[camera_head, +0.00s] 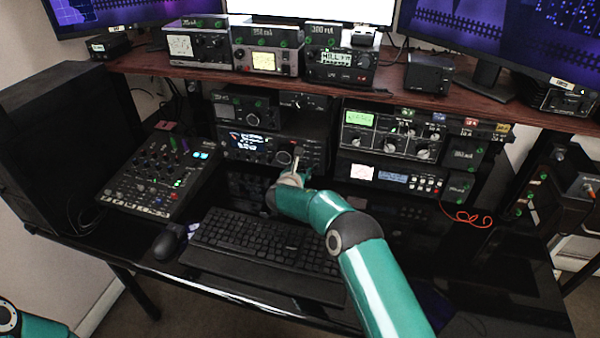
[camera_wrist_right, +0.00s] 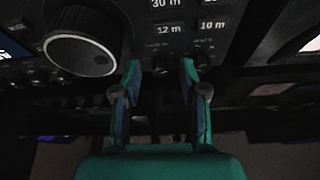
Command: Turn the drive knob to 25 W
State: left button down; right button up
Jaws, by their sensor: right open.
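The transceiver (camera_head: 240,147) with a lit display sits at the back of the desk, under the shelf. My right gripper (camera_head: 298,158) is at its front panel. In the right wrist view my right gripper (camera_wrist_right: 160,72) is open, with one finger on each side of a small dark knob (camera_wrist_right: 160,67). Contact cannot be told. A second small knob (camera_wrist_right: 203,62) is just right of the right finger. The labels above both are too blurred to read, so I cannot tell which is the drive knob. My left gripper is out of view; only part of my left arm shows at bottom left.
A large tuning knob (camera_wrist_right: 82,45) is left of the fingers, and band buttons marked 30 m, 12 m and 10 m (camera_wrist_right: 212,26) are above. A keyboard (camera_head: 262,243) lies below my right arm. A mixer (camera_head: 160,175) stands left, and another radio unit (camera_head: 390,180) right.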

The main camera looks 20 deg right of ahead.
jog(key=v, duration=1.2)
jog(key=shift+f, duration=0.1)
